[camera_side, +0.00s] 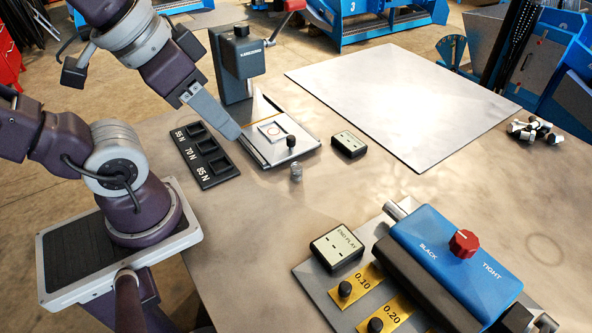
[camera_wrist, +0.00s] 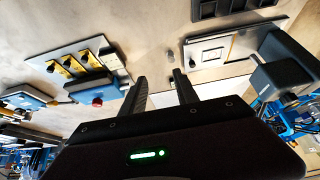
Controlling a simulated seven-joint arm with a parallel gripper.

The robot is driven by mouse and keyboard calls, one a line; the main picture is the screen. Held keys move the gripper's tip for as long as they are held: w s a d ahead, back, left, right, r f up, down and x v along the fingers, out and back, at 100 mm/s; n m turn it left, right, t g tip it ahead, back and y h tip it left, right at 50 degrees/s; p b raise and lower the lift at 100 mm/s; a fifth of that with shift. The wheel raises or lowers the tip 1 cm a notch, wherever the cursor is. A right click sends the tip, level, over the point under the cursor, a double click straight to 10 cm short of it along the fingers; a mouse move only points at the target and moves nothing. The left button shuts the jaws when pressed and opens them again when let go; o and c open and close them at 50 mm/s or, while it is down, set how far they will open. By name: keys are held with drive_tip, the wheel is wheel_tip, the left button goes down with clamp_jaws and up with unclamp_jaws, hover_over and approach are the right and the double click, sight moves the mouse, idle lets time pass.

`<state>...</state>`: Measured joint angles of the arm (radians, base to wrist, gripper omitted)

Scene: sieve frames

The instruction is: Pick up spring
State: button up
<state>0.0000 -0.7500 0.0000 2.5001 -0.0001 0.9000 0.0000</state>
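The spring (camera_side: 296,173) is a small silvery coil standing upright on the table, just in front of the tester's plate. In the wrist view a small grey piece that looks like the spring (camera_wrist: 171,56) lies beyond the fingertips. My gripper (camera_side: 236,133) is to the left of the spring and above it, over the left edge of the tester plate. In the wrist view the two fingers of my gripper (camera_wrist: 158,75) are apart with nothing between them. In the side view the fingers overlap.
The tester (camera_side: 237,62) with its flat plate (camera_side: 285,152) stands close behind the spring. A black three-slot tray (camera_side: 206,155) lies left, a small display box (camera_side: 348,145) right. Bare table lies between.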

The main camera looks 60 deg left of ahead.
drive_tip(key=shift+o, duration=1.4)
